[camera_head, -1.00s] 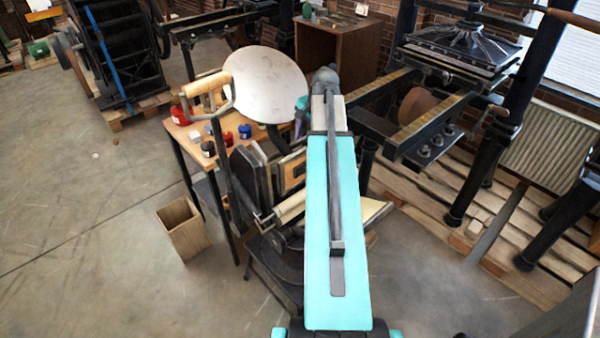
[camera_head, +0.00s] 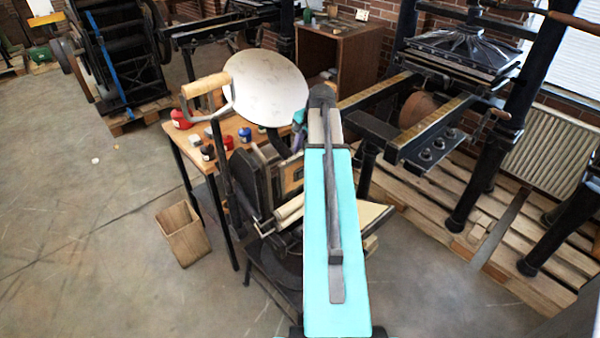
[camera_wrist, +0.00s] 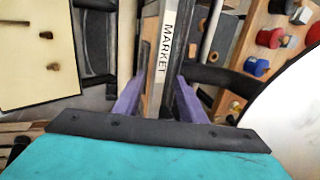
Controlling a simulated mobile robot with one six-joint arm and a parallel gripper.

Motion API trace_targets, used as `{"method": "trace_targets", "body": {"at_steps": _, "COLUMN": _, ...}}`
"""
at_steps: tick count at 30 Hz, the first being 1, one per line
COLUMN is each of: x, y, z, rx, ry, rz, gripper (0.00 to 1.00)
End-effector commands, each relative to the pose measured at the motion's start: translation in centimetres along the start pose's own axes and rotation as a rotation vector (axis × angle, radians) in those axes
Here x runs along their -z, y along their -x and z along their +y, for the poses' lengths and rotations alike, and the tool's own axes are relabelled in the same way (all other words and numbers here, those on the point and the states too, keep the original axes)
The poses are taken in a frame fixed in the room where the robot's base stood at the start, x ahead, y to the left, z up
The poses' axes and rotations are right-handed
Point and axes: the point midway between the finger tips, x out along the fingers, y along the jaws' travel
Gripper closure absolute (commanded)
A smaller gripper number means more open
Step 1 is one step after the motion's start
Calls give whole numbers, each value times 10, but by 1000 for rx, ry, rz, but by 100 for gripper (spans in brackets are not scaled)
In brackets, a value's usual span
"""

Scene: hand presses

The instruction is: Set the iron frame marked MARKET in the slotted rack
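The iron frame (camera_wrist: 163,48) with the white MARKET label shows in the wrist view, running edge-on between the two purple fingers of my gripper (camera_wrist: 160,82). The fingers straddle it. I cannot tell whether they touch it. In the head view my gripper (camera_head: 299,118) is mostly hidden behind my arm; a bit of purple shows beside the round disc of the small hand press. I cannot make out the slotted rack for certain in either view.
The small press has a pale round disc (camera_head: 268,84) and a wooden handle (camera_head: 205,84). A wooden table (camera_head: 237,127) with ink pots stands behind it, a wooden bin (camera_head: 183,232) to its left. A large press (camera_head: 455,55) on pallets stands right.

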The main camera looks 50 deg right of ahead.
Motion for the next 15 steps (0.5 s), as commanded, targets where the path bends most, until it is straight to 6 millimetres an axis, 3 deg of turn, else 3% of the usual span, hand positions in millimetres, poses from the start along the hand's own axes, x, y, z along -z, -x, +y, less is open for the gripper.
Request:
{"method": "trace_targets", "body": {"at_steps": 1, "x": 0, "y": 0, "z": 0, "rx": 0, "ry": 0, "rz": 0, "gripper": 72}}
{"method": "trace_targets", "body": {"at_steps": 6, "x": 1, "y": 0, "z": 0, "rx": 2, "ry": 0, "rz": 1, "gripper": 100}}
{"method": "trace_targets", "body": {"at_steps": 15, "x": 1, "y": 3, "z": -4, "rx": 11, "ry": 0, "rz": 2, "gripper": 100}}
